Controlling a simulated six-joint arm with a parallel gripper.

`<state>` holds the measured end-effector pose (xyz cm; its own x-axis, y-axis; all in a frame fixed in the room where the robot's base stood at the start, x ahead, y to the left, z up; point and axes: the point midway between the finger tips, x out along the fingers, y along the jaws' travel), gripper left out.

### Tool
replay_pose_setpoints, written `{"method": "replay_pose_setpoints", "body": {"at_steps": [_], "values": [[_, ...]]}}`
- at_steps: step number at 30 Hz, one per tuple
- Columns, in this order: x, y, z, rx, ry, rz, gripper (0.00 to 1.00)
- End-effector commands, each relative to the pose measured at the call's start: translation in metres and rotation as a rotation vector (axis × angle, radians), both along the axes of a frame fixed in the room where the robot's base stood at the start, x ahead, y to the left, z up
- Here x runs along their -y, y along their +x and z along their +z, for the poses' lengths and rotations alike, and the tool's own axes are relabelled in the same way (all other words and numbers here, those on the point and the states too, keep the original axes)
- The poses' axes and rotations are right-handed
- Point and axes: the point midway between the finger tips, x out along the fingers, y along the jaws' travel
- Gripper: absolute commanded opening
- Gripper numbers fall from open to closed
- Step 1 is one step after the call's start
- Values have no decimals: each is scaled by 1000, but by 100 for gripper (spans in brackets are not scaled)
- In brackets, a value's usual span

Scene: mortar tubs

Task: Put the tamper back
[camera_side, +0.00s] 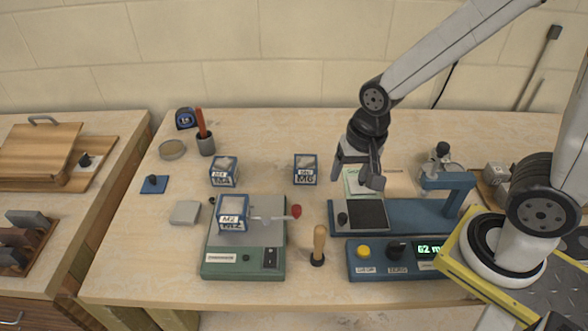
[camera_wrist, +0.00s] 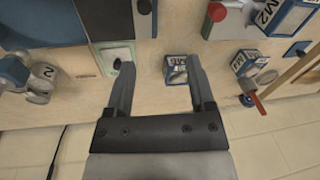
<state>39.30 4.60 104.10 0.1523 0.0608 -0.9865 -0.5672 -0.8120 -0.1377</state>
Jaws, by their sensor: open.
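The tamper (camera_side: 319,245), with a pale wooden handle and a dark foot, stands upright near the front of the table in the side view. It is between the green machine and the blue display unit. My gripper (camera_side: 357,178) is well behind it and to its right, raised over the back of the blue-framed device. In the wrist view my gripper (camera_wrist: 160,72) has its fingers wide apart with nothing held. I cannot surely make out the tamper in the wrist view.
The green machine (camera_side: 218,267) carries the M2 tub (camera_side: 232,210) and a red-knobbed lever. The M6 tub (camera_side: 305,170) and another tub (camera_side: 223,172) stand behind. The blue display unit (camera_side: 376,270) is right of the tamper. Bare table lies behind the tamper.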

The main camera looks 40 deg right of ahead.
Motion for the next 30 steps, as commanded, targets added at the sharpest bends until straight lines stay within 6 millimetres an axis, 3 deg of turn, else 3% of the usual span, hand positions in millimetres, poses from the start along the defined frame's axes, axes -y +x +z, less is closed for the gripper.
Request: {"method": "replay_pose_setpoints", "body": {"at_steps": [6, 13, 30], "values": [[25, 0, -4, 54, -84, 298, 70], [41, -1, -7, 87, -155, 529, 70], [46, -2, -8, 95, -177, 599, 70]]}}
